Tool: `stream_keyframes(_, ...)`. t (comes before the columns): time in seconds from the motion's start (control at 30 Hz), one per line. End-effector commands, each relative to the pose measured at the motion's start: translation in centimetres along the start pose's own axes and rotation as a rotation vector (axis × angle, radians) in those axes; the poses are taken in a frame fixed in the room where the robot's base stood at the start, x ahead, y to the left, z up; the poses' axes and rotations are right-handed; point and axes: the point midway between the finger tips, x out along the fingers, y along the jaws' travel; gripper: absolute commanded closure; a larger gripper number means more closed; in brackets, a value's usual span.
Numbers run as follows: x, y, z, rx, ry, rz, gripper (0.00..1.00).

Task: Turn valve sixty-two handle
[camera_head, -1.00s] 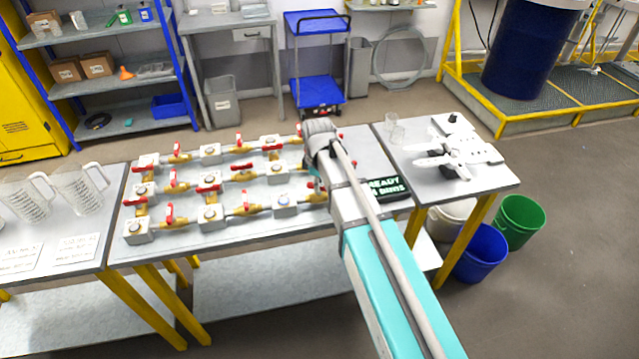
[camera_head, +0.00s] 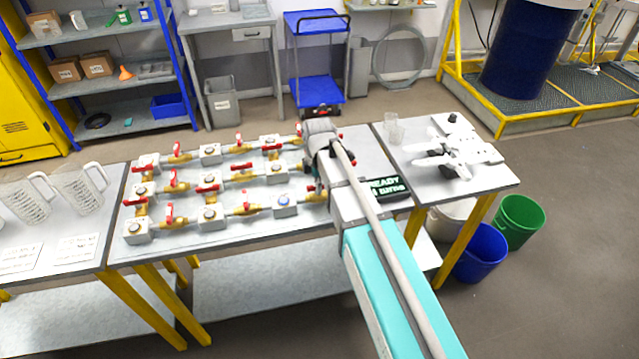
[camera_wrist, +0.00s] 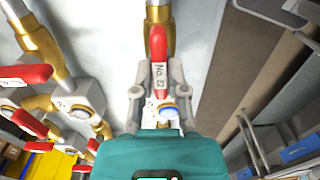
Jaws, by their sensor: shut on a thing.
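A red valve handle (camera_wrist: 159,45) with a white number label lies between my gripper's fingers in the wrist view. The label's number is too small to read surely. My gripper (camera_wrist: 157,82) is shut on this handle, one grey finger on each side of it. The handle sits on a brass pipe (camera_wrist: 158,14). In the head view my gripper (camera_head: 318,176) is at the right end of the valve rows, and my wrist hides most of the held handle there.
Other red-handled valves and brass pipes (camera_head: 208,183) fill the table to the left. Another red handle (camera_wrist: 26,75) is left of my gripper in the wrist view. A dark display (camera_head: 386,187) lies right of my wrist.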

Motion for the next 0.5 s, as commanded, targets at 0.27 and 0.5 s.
stream_keyframes(0.27, -0.06, 0.42, 0.28, 0.001, -0.008, 0.008, 0.76)
stream_keyframes(0.5, -0.04, 0.26, 0.12, 0.001, -0.005, 0.005, 0.47)
